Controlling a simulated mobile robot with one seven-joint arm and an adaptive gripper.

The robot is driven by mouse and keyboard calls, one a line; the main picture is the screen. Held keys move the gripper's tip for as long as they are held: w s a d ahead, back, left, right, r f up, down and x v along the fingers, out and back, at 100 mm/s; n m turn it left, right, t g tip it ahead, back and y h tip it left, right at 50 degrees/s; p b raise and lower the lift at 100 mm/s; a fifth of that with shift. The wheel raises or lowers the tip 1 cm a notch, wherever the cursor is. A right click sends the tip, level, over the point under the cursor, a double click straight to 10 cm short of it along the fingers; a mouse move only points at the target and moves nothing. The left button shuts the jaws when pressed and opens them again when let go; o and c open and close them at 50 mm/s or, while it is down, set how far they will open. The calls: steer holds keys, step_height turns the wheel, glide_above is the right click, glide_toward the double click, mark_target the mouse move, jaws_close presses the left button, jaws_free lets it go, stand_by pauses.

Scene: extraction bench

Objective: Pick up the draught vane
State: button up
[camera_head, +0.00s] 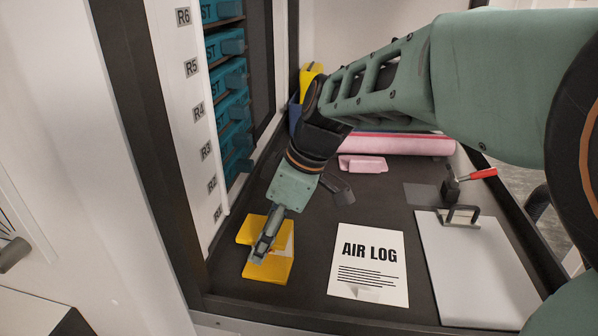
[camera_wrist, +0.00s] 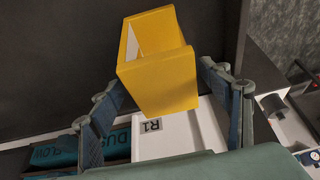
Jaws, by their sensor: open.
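No label marks the draught vane, so I cannot tell for sure which thing it is. A yellow folded piece with a pale inner face (camera_head: 272,271) lies on the dark bench at the left, under my gripper (camera_head: 264,246). In the wrist view the yellow piece (camera_wrist: 158,82) sits between the two spread fingers of my gripper (camera_wrist: 160,80). Gaps show beside it, and the fingers do not visibly close on it. A small black stand with a red-ended rod (camera_head: 470,181) is at the right; it could also be a vane.
An AIR LOG sheet (camera_head: 368,266) and a white board with a black clip (camera_head: 475,275) lie to the right. A rack with teal boxes (camera_head: 232,78) and an R-labelled post (camera_head: 198,112) stands close on the left.

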steer(key=b+x, duration=0.1)
steer(key=x, duration=0.4)
steer(key=shift+s+a+r+b, duration=0.15)
steer(key=shift+s+a+b, duration=0.05)
steer(key=shift+b, duration=0.15)
steer(key=shift+r, duration=0.1)
steer(key=c, duration=1.4)
steer(key=shift+o, duration=0.2)
